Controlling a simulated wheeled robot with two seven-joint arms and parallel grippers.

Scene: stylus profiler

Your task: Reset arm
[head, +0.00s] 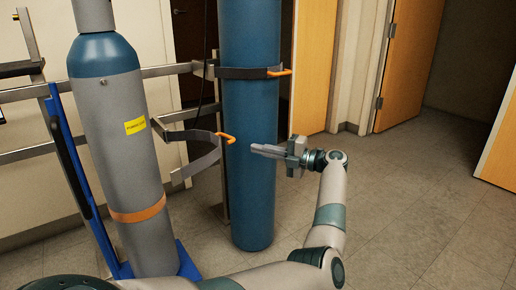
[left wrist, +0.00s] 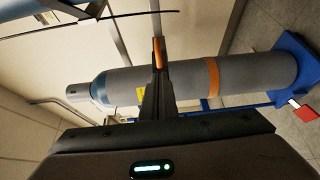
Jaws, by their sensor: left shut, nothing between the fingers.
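My left gripper (head: 254,148) is shut and empty. It points left in the head view, in front of the tall blue cylinder (head: 250,190). Its dark fingers (left wrist: 157,85) show together in the left wrist view. A strap with an orange end (head: 225,138) hangs open from the rail, just left of the fingertips; I cannot tell whether they touch. The grey cylinder (head: 120,150) with a blue shoulder and yellow label stands at left; it also lies across the left wrist view (left wrist: 190,88). My right gripper is out of view.
A blue hand truck (head: 72,160) holds the grey cylinder. A second strap (head: 245,72) with an orange end circles the blue cylinder against a metal rail (head: 170,69). Wooden doors (head: 408,60) stand at the back. The tiled floor (head: 415,190) at right is clear.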

